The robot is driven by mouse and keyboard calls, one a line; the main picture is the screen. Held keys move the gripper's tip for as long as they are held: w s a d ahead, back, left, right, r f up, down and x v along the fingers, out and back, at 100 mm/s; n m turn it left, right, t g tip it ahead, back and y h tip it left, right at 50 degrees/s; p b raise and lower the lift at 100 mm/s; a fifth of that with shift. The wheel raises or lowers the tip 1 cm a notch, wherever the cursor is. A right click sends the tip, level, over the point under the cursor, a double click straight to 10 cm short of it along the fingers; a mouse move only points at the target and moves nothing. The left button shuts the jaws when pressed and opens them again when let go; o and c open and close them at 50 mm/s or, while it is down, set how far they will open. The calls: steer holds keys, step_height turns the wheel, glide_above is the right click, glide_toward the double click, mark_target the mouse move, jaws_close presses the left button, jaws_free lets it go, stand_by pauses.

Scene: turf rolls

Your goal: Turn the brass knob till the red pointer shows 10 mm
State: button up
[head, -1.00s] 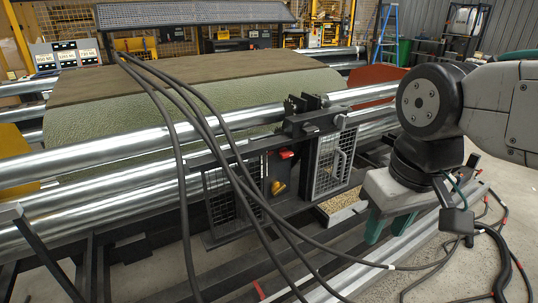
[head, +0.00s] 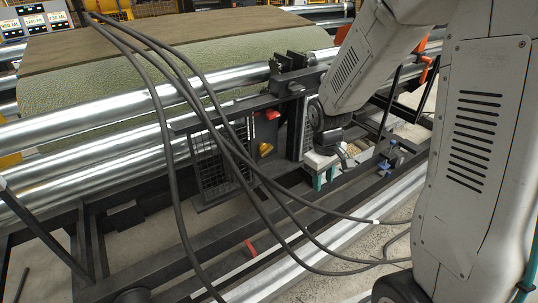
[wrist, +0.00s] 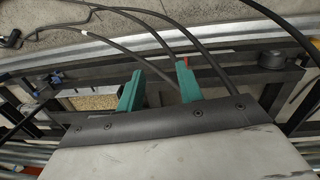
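The brass knob (head: 265,149) is small in the head view, on the dark upright panel between two mesh guards, below the left end of the clamp block. A red part (head: 272,115) sits just above it; I cannot tell whether it is the pointer, and no scale is readable. My gripper (head: 325,178) is to the right of the knob and lower in the picture, apart from it. In the wrist view its two green fingers (wrist: 159,88) stand apart with nothing between them. The knob is not recognisable in the wrist view.
Black cables (head: 190,130) hang in front of the machine, left of the knob, and cross the lower frame. A mesh guard (head: 212,172) stands left of the knob. Steel rollers (head: 90,130) run behind. A silver rail (head: 330,240) lies in front.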

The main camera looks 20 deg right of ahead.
steer(key=w+d+f+n+t, duration=0.1)
steer(key=w+f+n+t, duration=0.15)
steer(key=w+f, duration=0.35)
steer(key=w+d+f+n+t, duration=0.1)
steer(key=w+f+n, duration=0.3)
steer(key=f, duration=0.5)
steer(key=n+t+y, duration=0.5)
steer(key=n+t, duration=0.9)
steer(key=n, duration=0.3)
glide_toward(268, 152)
steer(key=w, duration=0.2)
steer(key=shift+m, duration=0.25)
steer(key=x, duration=0.7)
steer(key=shift+s+a, duration=0.1)
steer(key=shift+a, duration=0.25)
jaws_close()
